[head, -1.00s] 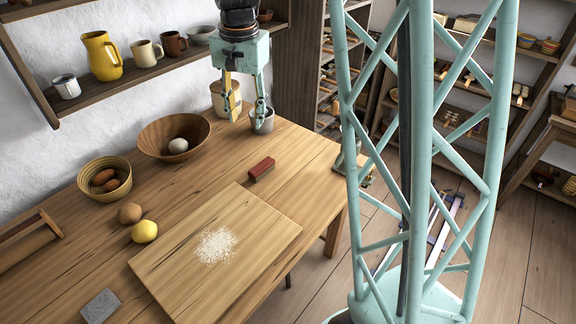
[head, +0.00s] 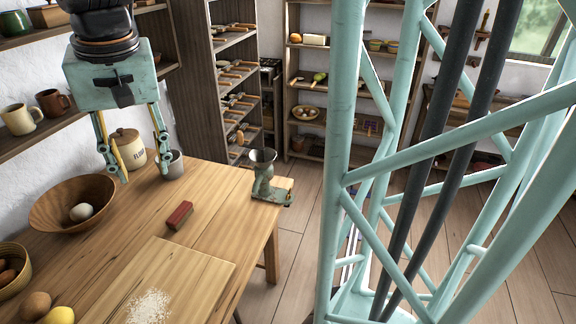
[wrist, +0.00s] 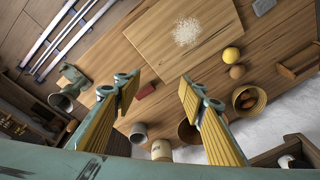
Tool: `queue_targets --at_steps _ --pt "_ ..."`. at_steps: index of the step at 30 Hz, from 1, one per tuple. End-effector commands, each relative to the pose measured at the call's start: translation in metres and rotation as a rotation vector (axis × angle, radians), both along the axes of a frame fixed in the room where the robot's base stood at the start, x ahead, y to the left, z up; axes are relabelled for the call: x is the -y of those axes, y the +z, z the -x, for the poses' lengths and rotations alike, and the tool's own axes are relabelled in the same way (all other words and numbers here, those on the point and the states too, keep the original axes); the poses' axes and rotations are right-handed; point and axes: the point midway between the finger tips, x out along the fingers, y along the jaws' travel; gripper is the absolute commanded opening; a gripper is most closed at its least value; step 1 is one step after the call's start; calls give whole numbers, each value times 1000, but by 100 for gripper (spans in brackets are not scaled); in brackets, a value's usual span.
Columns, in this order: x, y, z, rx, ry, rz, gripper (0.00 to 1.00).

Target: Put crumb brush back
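A small dark red block-like thing (head: 180,215), which may be the crumb brush, lies on the wooden table behind the cutting board; bristles cannot be made out. It also shows in the wrist view (wrist: 146,91), beyond and between my fingertips. My gripper (head: 144,176) is open and empty, above the back of the table near the flour jar. In the wrist view its two yellow-padded fingers (wrist: 159,80) stand well apart. Pale crumbs (head: 150,305) lie in a patch on the cutting board (head: 200,268).
The flour jar (head: 130,150), a grey cup (head: 172,165) and a wooden bowl (head: 75,203) stand near my gripper. A metal grinder-like stand (head: 266,180) is at the table's right corner. Shelves (head: 345,85) line the back. The table around the red block is clear.

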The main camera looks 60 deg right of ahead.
Motion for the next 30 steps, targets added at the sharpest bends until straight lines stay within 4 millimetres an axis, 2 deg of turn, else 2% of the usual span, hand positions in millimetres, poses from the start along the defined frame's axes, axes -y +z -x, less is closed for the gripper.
queue_targets --at_steps 1,9,30 --pt "-2 16 11 30 14 6 38" --pt "-14 34 57 56 107 26 38" --pt "-44 52 175 119 371 83 38"
